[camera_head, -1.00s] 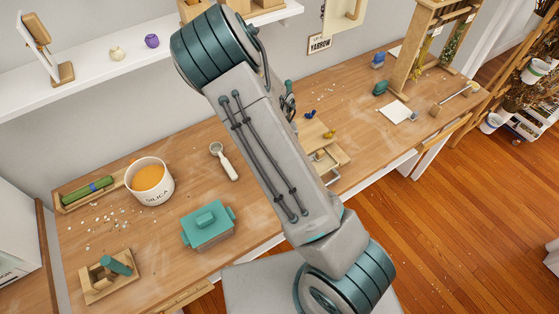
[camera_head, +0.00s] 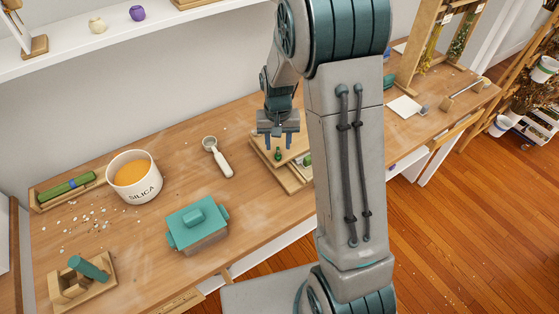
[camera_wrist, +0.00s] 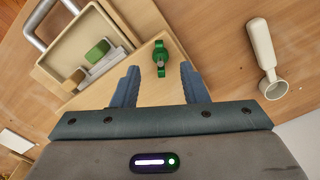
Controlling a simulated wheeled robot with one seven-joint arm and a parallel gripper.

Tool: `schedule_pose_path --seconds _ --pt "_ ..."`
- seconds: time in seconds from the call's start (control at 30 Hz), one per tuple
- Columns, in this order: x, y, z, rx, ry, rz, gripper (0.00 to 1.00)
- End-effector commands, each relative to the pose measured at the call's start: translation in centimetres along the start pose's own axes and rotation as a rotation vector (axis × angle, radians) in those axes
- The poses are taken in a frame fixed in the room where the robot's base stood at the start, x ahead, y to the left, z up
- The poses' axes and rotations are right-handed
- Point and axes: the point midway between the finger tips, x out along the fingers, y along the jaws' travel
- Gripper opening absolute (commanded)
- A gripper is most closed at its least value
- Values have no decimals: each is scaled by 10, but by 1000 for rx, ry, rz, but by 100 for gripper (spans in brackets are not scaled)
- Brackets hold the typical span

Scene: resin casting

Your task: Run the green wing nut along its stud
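The green wing nut (camera_wrist: 160,52) sits on a wooden board, with a small grey stud end showing at its middle in the wrist view. It also shows small in the head view (camera_head: 278,154), just below my gripper (camera_head: 278,141). My gripper is open and empty in the wrist view (camera_wrist: 159,70). Its two blue fingers stand apart, and the nut lies between and slightly beyond their tips, touching neither. How far down the stud the nut sits cannot be told. The wooden board (camera_head: 285,180) is partly hidden by my arm in the head view.
A shallow wooden tray (camera_wrist: 62,45) with a metal handle holds a green block (camera_wrist: 97,53) and a tan block (camera_wrist: 74,79). A white scoop (camera_wrist: 262,45) lies right of the board. The silica tub (camera_head: 134,180) and teal-lidded box (camera_head: 198,222) stand farther left.

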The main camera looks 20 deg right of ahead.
Motion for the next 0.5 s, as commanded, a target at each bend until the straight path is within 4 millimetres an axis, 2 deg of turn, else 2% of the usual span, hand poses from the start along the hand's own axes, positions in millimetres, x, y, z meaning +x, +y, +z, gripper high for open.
schedule_pose_path --seconds 0.23,0.5 --pt "1 0 0 7 -1 0 40" --pt "22 0 0 9 -1 0 40"
